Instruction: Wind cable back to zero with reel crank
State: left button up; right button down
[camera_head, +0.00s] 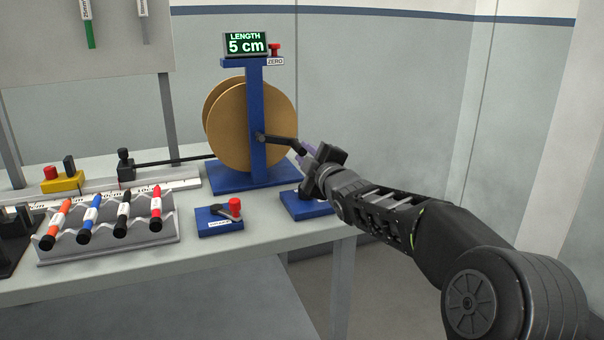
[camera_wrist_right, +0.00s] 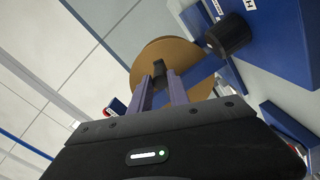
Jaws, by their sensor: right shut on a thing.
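The cable reel (camera_head: 232,130) has tan discs on a blue stand (camera_head: 255,105) at the right part of the bench. Its dark crank arm (camera_head: 278,138) points right and slightly down. The length display (camera_head: 245,44) on top reads 5 cm, with a red ZERO button (camera_head: 275,49) beside it. A black cable (camera_head: 175,161) runs from the reel left to a black clamp. My right gripper (camera_head: 306,149) is shut on the crank handle at the arm's end. The right wrist view shows the fingers (camera_wrist_right: 170,92) in front of the reel disc (camera_wrist_right: 160,62). My left gripper is not seen.
A grey rack (camera_head: 110,240) holds several coloured markers at the front left. A small blue switch box (camera_head: 219,219) with a red knob stands in front of the reel. Another blue base (camera_head: 300,204) is partly behind my right gripper. A ruler strip (camera_head: 155,188) runs along the left.

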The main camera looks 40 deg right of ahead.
jog(key=shift+r+n+b, duration=0.9)
jog(key=shift+r+n, duration=1.3)
jog(key=shift+n, duration=0.6)
jog(key=c, duration=1.3)
grip_release()
jog(key=shift+o, duration=0.2)
jog(key=v, duration=0.7)
jog(key=shift+s+a, duration=0.15)
jog(key=shift+s, duration=0.2)
